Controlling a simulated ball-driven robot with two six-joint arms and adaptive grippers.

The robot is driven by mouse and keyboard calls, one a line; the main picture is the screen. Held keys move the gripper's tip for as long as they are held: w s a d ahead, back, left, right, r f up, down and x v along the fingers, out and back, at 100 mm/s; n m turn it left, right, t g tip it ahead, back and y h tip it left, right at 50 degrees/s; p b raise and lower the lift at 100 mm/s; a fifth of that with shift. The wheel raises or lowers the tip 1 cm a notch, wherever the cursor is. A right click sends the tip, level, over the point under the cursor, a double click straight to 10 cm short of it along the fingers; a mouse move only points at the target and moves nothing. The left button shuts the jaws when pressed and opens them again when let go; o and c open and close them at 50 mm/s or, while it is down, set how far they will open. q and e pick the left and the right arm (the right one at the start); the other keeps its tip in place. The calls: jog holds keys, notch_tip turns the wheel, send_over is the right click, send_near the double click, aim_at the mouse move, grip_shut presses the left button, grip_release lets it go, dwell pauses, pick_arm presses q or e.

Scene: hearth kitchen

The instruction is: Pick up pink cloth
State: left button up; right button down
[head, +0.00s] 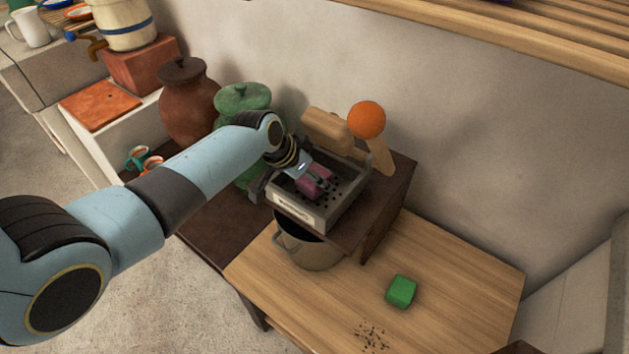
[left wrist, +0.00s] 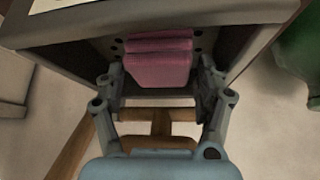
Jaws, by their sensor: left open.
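The pink cloth (head: 311,187) lies folded in a grey tray (head: 291,215) with a perforated floor. My left gripper (head: 322,183) reaches down into the tray at the cloth and partly covers it in the head view. In the left wrist view the cloth (left wrist: 158,62) shows just beyond and between the spread fingers of the gripper (left wrist: 161,90). The gripper is open; I cannot tell whether a finger touches the cloth. My right gripper is not in view.
The tray stands on a dark raised shelf (head: 385,205). An orange ball (head: 367,119) and wooden pieces are behind it. A green jar (head: 242,98) and a brown jar (head: 188,105) stand left. A pot (head: 308,252) is below; a green block (head: 401,291) lies on the wooden table.

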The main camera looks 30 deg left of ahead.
pick_arm(q)
jog(key=shift+f, duration=0.1)
jog(key=c, duration=0.9)
